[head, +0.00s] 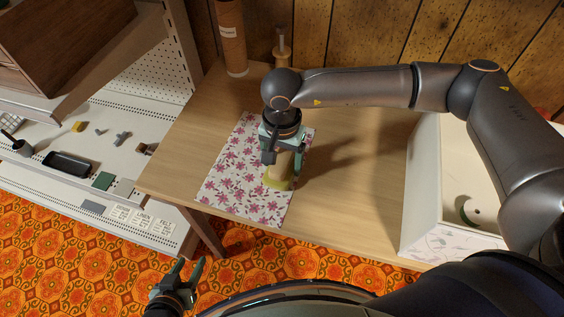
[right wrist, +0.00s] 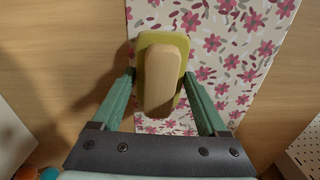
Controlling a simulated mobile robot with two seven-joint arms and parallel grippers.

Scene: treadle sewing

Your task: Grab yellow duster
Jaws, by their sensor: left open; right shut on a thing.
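The yellow duster (head: 278,181) has a yellow-green base and a pale wooden handle. It is on the floral cloth (head: 229,168) on the wooden table. My right gripper (head: 284,163) points down over it and is shut on it. In the right wrist view the duster (right wrist: 163,80) is between the two green fingers, its wooden block facing the camera. I cannot tell whether its underside touches the cloth. My left gripper (head: 187,270) is open and empty, low in front of the table, over the orange floor.
A brown cylinder (head: 231,40) and a wooden spindle (head: 282,48) stand at the table's back. A white open box (head: 424,190) is at the right. A white shelf unit with a black tray (head: 69,163) stands left. The table between cloth and box is clear.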

